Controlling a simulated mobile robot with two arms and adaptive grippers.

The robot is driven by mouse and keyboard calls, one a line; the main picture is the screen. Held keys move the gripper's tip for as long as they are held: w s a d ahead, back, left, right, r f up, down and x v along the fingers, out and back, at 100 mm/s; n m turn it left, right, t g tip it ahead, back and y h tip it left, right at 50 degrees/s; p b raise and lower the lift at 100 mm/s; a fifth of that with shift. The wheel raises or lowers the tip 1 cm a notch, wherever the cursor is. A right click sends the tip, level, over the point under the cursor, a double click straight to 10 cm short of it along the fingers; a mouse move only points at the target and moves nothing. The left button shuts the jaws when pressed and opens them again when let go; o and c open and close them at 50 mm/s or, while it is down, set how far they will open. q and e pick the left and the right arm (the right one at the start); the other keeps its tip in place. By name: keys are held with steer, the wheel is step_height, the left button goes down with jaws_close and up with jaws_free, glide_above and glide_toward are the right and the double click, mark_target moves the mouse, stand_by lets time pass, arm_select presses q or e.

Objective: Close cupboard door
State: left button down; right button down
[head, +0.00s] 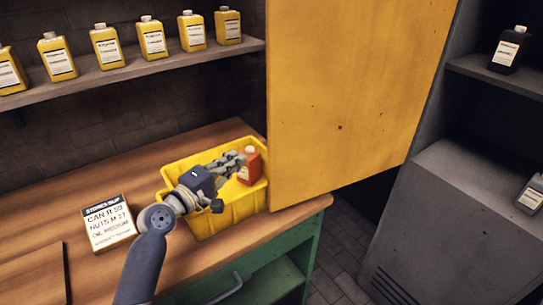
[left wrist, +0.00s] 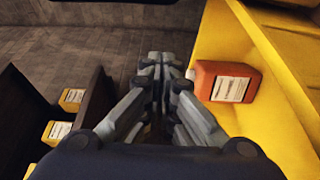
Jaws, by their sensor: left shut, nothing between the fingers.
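The cupboard door (head: 350,95) is a large yellow panel standing open at the centre right of the head view. Its lower edge hangs above the floor to the right of the bench. My left gripper (head: 238,159) is shut and empty, over the yellow bin, to the left of the door and apart from it. In the left wrist view its closed fingers (left wrist: 165,62) point ahead. A red bottle (head: 251,168) with a white label is in the bin, close by the fingertips; it also shows in the left wrist view (left wrist: 226,82). My right gripper is out of view.
The yellow bin (head: 236,212) stands on the wooden bench (head: 60,215), near a labelled box (head: 108,223). Several yellow bottles line the shelf (head: 130,72) above.

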arm_select(q)
steer(key=w+d+p, duration=0.3)
steer(key=w+d, duration=0.2)
steer(key=d, duration=0.3)
stand_by(0.5)
steer(key=shift+w+f, duration=0.15)
